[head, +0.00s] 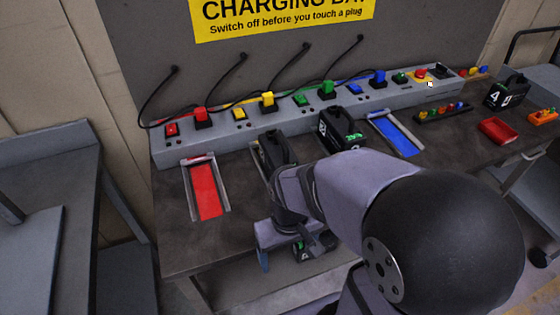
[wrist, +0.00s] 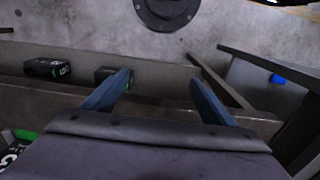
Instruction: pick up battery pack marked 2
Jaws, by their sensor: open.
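A black battery pack (head: 342,132) with a white figure that looks like a 2 and a green patch stands on the bench, in front of the charging strip. Another black pack (head: 275,148) stands left of it, its mark unreadable. A black pack with a green patch (head: 312,246) shows low beyond the bench's front edge, partly hidden by my arm. My gripper (wrist: 161,78) is open and empty, apart from every pack. In the wrist view, two small dark packs (wrist: 47,68) (wrist: 114,76) sit beyond the left finger; I cannot read their marks surely.
The grey charging strip (head: 166,155) with coloured plugs and switches runs along the bench's back. Red (head: 206,190) and blue (head: 396,134) bays flank the packs. The bench's left front is clear.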

